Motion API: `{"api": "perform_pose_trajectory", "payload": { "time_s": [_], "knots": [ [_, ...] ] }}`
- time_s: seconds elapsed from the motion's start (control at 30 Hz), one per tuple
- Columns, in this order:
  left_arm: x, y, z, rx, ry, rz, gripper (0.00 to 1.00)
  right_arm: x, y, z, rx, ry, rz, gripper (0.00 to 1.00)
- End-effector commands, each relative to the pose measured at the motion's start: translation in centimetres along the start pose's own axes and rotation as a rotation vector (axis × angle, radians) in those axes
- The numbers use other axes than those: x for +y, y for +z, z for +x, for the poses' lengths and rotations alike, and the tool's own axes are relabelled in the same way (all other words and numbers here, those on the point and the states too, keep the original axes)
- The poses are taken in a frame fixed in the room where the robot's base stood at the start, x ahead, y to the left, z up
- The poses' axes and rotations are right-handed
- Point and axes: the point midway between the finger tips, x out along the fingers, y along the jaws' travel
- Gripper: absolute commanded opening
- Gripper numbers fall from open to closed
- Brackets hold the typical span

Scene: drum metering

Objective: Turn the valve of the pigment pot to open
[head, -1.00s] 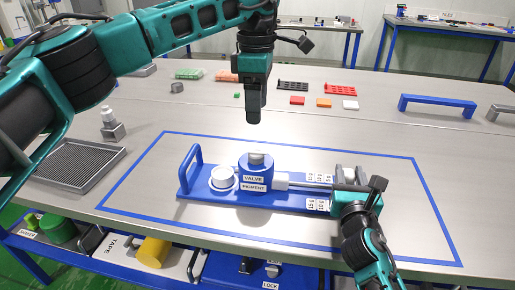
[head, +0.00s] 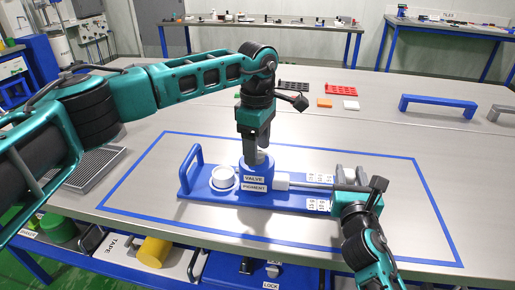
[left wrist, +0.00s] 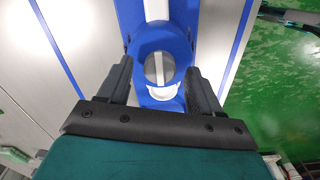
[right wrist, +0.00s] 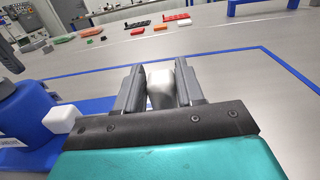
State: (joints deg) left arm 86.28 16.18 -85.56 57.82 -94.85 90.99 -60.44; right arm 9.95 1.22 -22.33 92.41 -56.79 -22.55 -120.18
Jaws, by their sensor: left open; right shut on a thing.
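The blue pigment pot (head: 256,178) carries VALVE and PIGMENT labels and stands on a blue base (head: 292,203) with a handle at its left end. Its round grey valve knob with a pale bar shows in the left wrist view (left wrist: 160,70). My left gripper (head: 254,152) points down just over the pot; its open fingers (left wrist: 157,82) lie on either side of the knob, and contact cannot be told. A white cup (head: 223,178) sits beside the pot. My right gripper (head: 347,178) is shut on the white plunger end (right wrist: 160,85) at the base's right end.
A blue outline (head: 410,158) on the steel table surrounds the base. A mesh tray (head: 95,165) is at the left. A blue handle (head: 438,102) and small coloured blocks (head: 324,102) lie at the back. The table right of the base is clear.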

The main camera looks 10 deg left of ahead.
Motion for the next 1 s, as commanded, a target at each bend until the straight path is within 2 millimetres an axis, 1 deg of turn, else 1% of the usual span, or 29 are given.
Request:
{"api": "perform_pose_trajectory", "payload": {
  "time_s": [0.03,0.1,0.4,0.47,1.0],
  "knots": [
    [-0.03,0.02,0.48,0.0,-0.002,0.0,0.65,0.0,-0.09,-0.02,0.002,0.0,0.0,0.0],
    [-0.01,0.03,0.82,0.0,0.0,0.001,0.65,0.0,-0.09,-0.02,0.002,0.0,0.0,0.0],
    [0.01,0.04,1.01,0.0,0.001,0.001,0.65,0.0,-0.1,-0.02,0.002,0.0,0.0,0.0],
    [0.01,0.05,1.0,0.0,0.001,0.001,0.6,0.0,-0.1,-0.02,0.002,0.0,0.0,0.0],
    [0.01,0.05,0.97,0.0,0.001,0.001,0.08,0.0,-0.11,-0.02,0.002,0.0,0.0,0.0]
  ]
}}
